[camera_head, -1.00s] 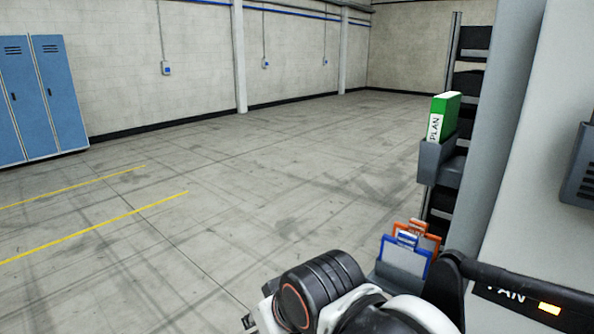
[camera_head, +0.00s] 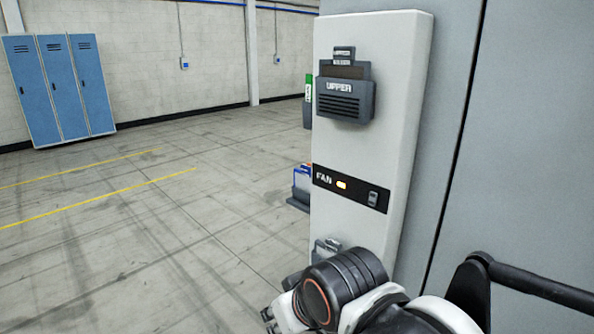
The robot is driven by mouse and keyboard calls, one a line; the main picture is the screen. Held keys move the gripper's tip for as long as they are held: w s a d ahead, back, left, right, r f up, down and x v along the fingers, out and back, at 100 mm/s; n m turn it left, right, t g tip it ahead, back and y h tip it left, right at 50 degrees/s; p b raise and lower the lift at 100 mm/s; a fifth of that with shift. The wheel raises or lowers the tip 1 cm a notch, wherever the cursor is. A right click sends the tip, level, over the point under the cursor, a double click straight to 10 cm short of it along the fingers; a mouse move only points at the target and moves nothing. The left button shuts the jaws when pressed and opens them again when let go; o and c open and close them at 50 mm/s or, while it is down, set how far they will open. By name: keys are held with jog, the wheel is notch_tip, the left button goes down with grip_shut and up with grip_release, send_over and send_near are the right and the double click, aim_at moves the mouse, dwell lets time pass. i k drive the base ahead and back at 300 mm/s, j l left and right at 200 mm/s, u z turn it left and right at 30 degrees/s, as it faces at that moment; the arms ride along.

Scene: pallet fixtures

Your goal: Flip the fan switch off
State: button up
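The fan switch (camera_head: 373,199) is a small grey rocker at the right end of a black panel (camera_head: 325,180) lettered "FAN". The panel is on the front of a pale upright column. An amber lamp (camera_head: 341,185) on the panel is lit. I cannot make out which way the rocker is tipped. My gripper (camera_head: 269,319) shows only in part at the lower left of my arm, below and left of the panel and apart from it. Its fingers are too hidden to tell open from shut.
A grey vented box (camera_head: 346,98) marked "UPPER" is on the column above the panel. Another grey holder (camera_head: 325,250) is below, partly behind my arm. A green binder (camera_head: 308,88) shows behind the column. Blue lockers (camera_head: 60,90) stand far left. The floor at left is clear.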

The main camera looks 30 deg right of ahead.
aim_at(372, 198)
jog(key=k+u, duration=0.5)
jog(key=k, duration=0.15)
jog(key=k+j+u, duration=0.3)
jog(key=k+u, duration=0.15)
jog(key=k, duration=0.15)
jog(key=k+l, duration=0.25)
jog(key=k, duration=0.2)
jog(key=k+l+z, duration=0.1)
jog(key=k+l, duration=0.2)
jog(key=k, duration=0.15)
jog(key=z, duration=4.85)
jog(key=k+j, duration=0.2)
jog(key=k, duration=0.2)
jog(key=k+j, duration=0.25)
jog(key=k, duration=0.15)
jog(key=k+j+u, duration=0.15)
jog(key=u, duration=3.35)
jog(key=j, duration=0.1)
